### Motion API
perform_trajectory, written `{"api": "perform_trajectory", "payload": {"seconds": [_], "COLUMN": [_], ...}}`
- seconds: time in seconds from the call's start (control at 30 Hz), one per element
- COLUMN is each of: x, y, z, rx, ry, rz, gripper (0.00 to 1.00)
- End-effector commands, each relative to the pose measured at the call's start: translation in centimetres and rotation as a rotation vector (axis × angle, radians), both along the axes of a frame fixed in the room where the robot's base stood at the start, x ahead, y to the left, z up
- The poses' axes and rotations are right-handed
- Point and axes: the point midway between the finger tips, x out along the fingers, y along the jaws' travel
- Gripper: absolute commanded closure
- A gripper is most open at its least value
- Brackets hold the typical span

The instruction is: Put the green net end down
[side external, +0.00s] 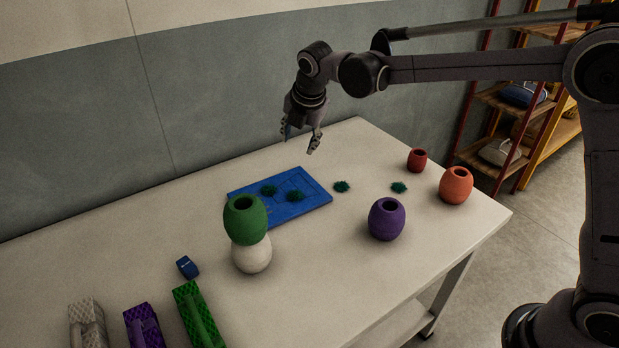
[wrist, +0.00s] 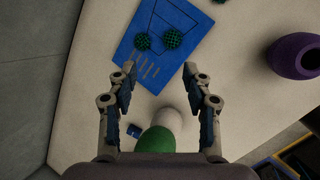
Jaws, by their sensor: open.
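A green, barrel-shaped piece with a dark round opening on top (side external: 245,222) sits on a rounded white piece (side external: 252,257) on the table. I cannot tell for sure whether it is the green net end; a long green textured piece (side external: 197,318) also lies at the table's lower left. My gripper (side external: 300,142) is open and empty, above the table's back part, apart from both. In the wrist view, the green barrel (wrist: 156,141) and white piece (wrist: 171,118) show low between my open fingers, partly hidden by my gripper body.
A blue board (side external: 302,204) bears green spiky balls (side external: 295,196); others lie right of it. Purple (side external: 386,222), orange (side external: 456,189) and red (side external: 417,161) pots stand at right. A small blue block (side external: 187,267), purple (side external: 143,326) and white (side external: 88,325) textured pieces lie left.

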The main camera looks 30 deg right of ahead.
Motion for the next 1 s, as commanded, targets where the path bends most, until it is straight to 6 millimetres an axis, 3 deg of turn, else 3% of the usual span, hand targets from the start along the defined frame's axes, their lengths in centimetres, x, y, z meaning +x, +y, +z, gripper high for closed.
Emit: {"api": "perform_trajectory", "payload": {"seconds": [0.2,0.43,0.63,0.8,1.0], "x": [-6.2,-13.2,-19.4,-24.2,-27.9], "y": [-3.7,-6.7,-8.8,-10.0,-10.6], "z": [3.3,4.6,3.9,2.1,-0.2], "rx": [0.212,0.451,0.668,0.856,1.027], "ry": [-0.072,-0.136,-0.18,-0.208,-0.222], "rz": [-0.396,-0.812,-1.172,-1.468,-1.724], "gripper": [0.5,0.5,0.5,0.5,0.5]}}
